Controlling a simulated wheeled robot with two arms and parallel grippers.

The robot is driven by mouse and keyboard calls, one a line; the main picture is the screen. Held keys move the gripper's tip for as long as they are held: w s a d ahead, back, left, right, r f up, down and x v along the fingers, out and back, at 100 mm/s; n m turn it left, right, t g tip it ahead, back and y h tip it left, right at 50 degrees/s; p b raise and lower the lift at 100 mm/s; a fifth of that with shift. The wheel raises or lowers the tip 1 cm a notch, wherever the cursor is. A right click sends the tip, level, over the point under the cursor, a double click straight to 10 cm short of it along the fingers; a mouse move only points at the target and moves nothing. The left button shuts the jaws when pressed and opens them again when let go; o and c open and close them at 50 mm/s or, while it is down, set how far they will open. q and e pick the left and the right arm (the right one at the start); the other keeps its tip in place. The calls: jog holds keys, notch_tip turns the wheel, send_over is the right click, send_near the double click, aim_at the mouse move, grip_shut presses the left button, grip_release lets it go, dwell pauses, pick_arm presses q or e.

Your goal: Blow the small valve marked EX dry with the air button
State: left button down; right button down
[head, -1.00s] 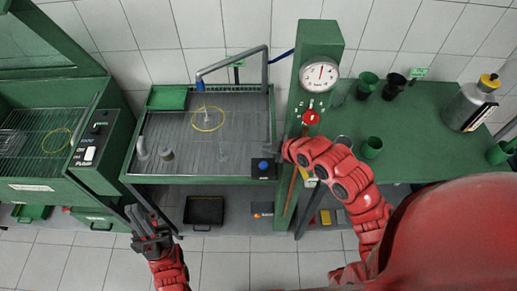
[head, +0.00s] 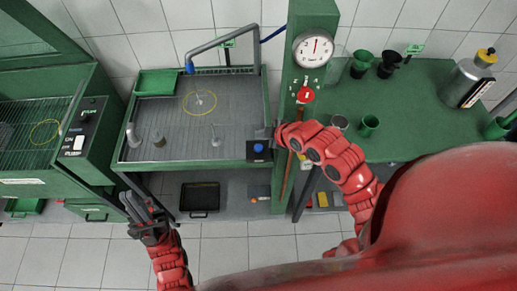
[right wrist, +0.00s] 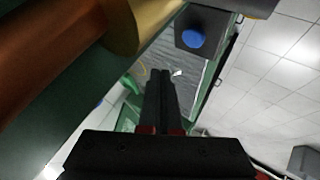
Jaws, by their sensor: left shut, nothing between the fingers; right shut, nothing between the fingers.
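The air button (head: 258,148) is a blue dome on a dark box at the front right corner of the green-framed wash tray (head: 190,165). It also shows in the right wrist view (right wrist: 193,38). A small pale valve (head: 199,99) stands inside a yellow ring on the tray, near the blue-tipped nozzle (head: 189,68). More small parts (head: 160,140) stand on the tray, one of them pale (head: 215,142); no EX mark is readable. My right gripper (right wrist: 163,75) is shut and empty, close to the button and apart from it. My left gripper (head: 133,203) is shut and empty, below the tray's front left.
A green post (head: 315,20) with a gauge (head: 313,48) and red knob (head: 305,95) rises right of the tray, close to my right arm. A green bench (head: 420,110) holds cups and a canister (head: 468,80). A switch box (head: 82,130) stands at left.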

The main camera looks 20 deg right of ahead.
aim_at(258, 147)
notch_tip(258, 147, down, 5)
jog(key=b, duration=0.3)
dwell(1.9)
jog(key=shift+f+b, duration=0.35)
jog(key=shift+b, duration=0.05)
jog(key=shift+s+f+b, duration=0.3)
jog(key=shift+f+b, duration=0.5)
jog(key=shift+f, duration=0.05)
dwell(0.6)
dwell(0.4)
jog(key=shift+w+a+r+p, duration=0.1)
jog(key=shift+w+r+p, duration=0.2)
jog(key=shift+r, duration=0.4)
jog(key=shift+w+a+r, duration=0.1)
jog(key=shift+a+r, duration=0.05)
jog(key=shift+r, duration=0.35)
